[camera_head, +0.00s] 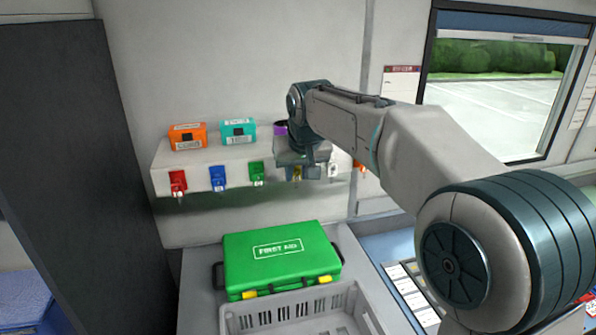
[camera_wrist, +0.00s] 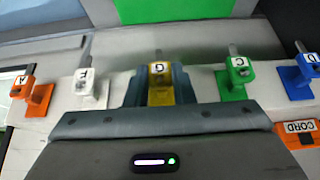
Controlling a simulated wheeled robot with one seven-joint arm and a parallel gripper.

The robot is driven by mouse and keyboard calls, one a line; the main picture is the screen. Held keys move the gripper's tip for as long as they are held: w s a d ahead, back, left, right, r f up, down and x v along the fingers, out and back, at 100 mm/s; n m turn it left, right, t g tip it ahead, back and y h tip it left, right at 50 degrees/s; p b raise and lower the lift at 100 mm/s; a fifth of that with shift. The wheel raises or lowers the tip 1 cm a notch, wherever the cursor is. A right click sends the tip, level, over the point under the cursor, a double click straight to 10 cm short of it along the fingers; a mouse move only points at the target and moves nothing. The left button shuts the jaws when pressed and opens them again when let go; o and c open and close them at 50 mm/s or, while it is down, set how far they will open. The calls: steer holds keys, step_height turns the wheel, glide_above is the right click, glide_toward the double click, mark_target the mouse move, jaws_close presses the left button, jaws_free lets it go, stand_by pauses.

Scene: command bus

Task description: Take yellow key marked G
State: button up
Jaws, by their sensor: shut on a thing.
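The yellow key marked G (camera_wrist: 160,88) is in the middle of the wrist view, between the two grey fingers of my gripper (camera_wrist: 159,76). The fingers are shut on it, one on each side. The key is in line with the other keys on the pale rack (camera_wrist: 118,97).
Beside it are the white key F (camera_wrist: 84,84), orange key A (camera_wrist: 38,94), green key C (camera_wrist: 236,82) and blue key D (camera_wrist: 299,78). A red key (camera_head: 178,182) hangs farther left. Orange (camera_head: 187,137) and teal (camera_head: 238,132) boxes stand on top. A green first-aid case (camera_head: 280,262) and grey crate (camera_head: 300,316) are below.

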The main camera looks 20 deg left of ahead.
steer(key=shift+r, duration=0.2)
steer(key=shift+s+d, duration=0.2)
steer(key=shift+s, duration=0.2)
stand_by(0.3)
steer(key=shift+s+d+b, duration=0.55)
steer(key=shift+s+b, duration=0.2)
steer(key=shift+s, duration=0.1)
steer(key=shift+s+d+r, duration=0.5)
steer(key=shift+s+r, duration=0.25)
steer(key=shift+s, duration=0.1)
steer(key=shift+s+d+r, duration=0.5)
steer(key=shift+s+r, duration=0.25)
steer(key=shift+s, duration=0.1)
